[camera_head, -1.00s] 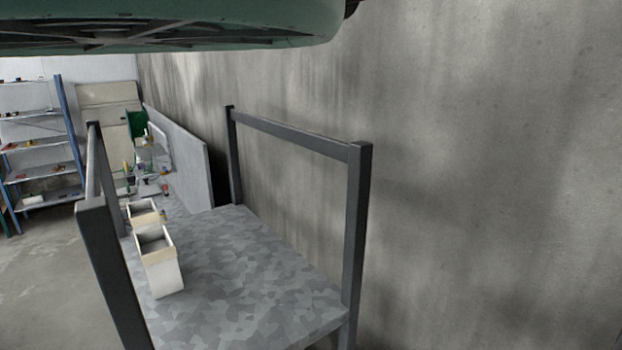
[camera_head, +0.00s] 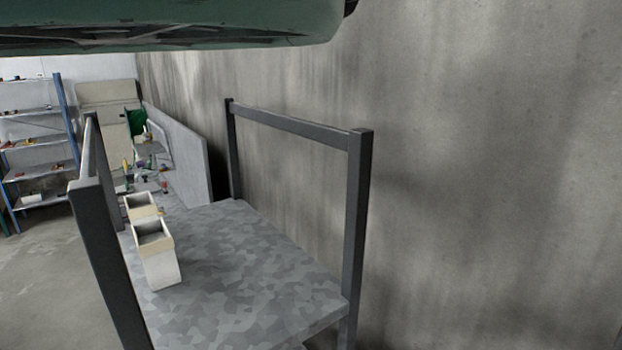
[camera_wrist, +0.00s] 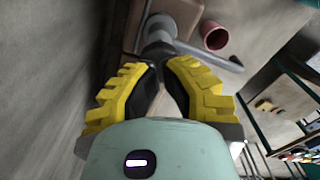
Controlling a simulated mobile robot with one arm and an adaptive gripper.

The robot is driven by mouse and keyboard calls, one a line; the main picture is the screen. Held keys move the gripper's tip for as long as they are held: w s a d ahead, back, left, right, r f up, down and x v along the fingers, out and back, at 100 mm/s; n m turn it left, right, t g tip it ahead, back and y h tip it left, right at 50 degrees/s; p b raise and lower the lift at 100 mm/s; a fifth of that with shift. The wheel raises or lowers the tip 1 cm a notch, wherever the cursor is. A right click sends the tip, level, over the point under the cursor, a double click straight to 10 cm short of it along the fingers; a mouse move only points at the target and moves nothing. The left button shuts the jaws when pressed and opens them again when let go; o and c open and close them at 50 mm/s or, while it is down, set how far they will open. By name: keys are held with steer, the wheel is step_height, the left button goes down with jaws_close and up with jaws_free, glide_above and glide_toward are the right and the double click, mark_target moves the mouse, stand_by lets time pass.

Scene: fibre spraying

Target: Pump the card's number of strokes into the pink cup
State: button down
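In the wrist view the pink cup (camera_wrist: 213,36) stands at the upper middle, its opening facing the camera. A grey pump (camera_wrist: 160,28) stands just left of it, on a brownish block, with its spout (camera_wrist: 215,56) running to the right below the cup in the picture. My gripper (camera_wrist: 160,68), with yellow and black fingers, has its fingertips close together over the near side of the pump. They look shut with nothing seen between them. Whether they touch the pump is hidden. I cannot make out the card in either view.
In the head view a grey patterned cart top (camera_head: 240,265) has dark metal posts and rails (camera_head: 358,220) around it. Two pale open boxes (camera_head: 158,268) stand on its left side. A concrete wall (camera_head: 480,150) fills the right. Shelves (camera_head: 35,145) stand far left.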

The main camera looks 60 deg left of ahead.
steer(key=shift+f+b, duration=1.7)
steer(key=shift+f, duration=0.2)
steer(key=shift+r, duration=0.1)
steer(key=shift+r+p, duration=2.25)
steer(key=shift+r, duration=0.8)
steer(key=shift+f, duration=0.25)
